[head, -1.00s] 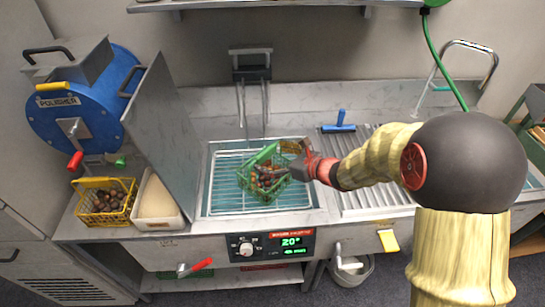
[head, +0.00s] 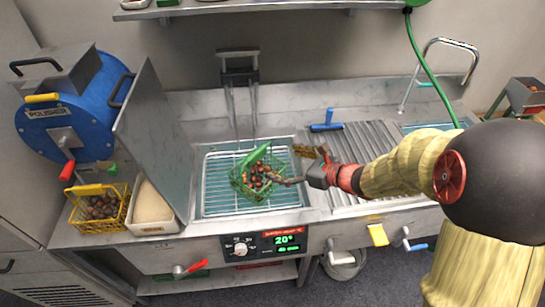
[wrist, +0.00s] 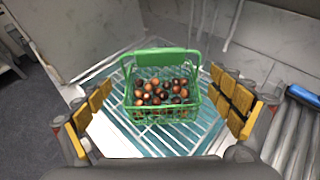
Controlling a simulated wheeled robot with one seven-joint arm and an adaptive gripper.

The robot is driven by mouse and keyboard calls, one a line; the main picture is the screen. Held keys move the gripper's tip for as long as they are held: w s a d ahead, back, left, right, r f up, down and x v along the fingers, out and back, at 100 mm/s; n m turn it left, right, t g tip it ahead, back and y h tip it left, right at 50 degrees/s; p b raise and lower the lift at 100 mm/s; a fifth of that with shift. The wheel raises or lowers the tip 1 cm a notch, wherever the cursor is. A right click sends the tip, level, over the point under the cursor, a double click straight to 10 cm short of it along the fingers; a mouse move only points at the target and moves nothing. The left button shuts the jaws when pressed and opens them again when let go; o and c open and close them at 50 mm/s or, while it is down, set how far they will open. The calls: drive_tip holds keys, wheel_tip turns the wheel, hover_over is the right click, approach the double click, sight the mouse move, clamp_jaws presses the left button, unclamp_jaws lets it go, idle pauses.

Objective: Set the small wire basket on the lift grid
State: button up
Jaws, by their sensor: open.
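The small green wire basket (head: 257,178) holds several brown chestnuts and stands on the lift grid (head: 222,190), a rack of pale wires in the teal-looking basin. It also shows in the wrist view (wrist: 162,110), upright, with its green handle at the far side. My gripper (head: 300,178) is just right of the basket in the head view. In the wrist view its yellow-padded fingers (wrist: 165,108) are spread wide on either side of the basket, apart from it. The gripper is open and empty.
A yellow basket (head: 99,207) of chestnuts and a white tub (head: 155,208) stand left of a metal splash panel (head: 152,140). The front of the grid is clear.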

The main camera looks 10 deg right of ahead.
drive_tip(key=s+a+r+n+g+h, duration=0.1)
drive_tip(key=s+a+r+n+g, duration=0.2)
drive_tip(key=s+n, duration=0.45)
drive_tip(key=s+a+r+n+g, duration=0.1)
drive_tip(key=s+r+n+g, duration=0.1)
drive_tip(key=s+r+n, duration=0.5)
drive_tip(key=s+d+r+n+t+h, duration=0.1)
drive_tip(key=s+d+r+n+h, duration=0.2)
drive_tip(key=s+d+n+h, duration=0.5)
drive_tip(key=s+d+n, duration=0.4)
drive_tip(key=d, duration=0.1)
drive_tip(key=shift+s+h, duration=0.3)
drive_tip(key=shift+d, duration=0.1)
drive_tip(key=shift+c, duration=0.3)
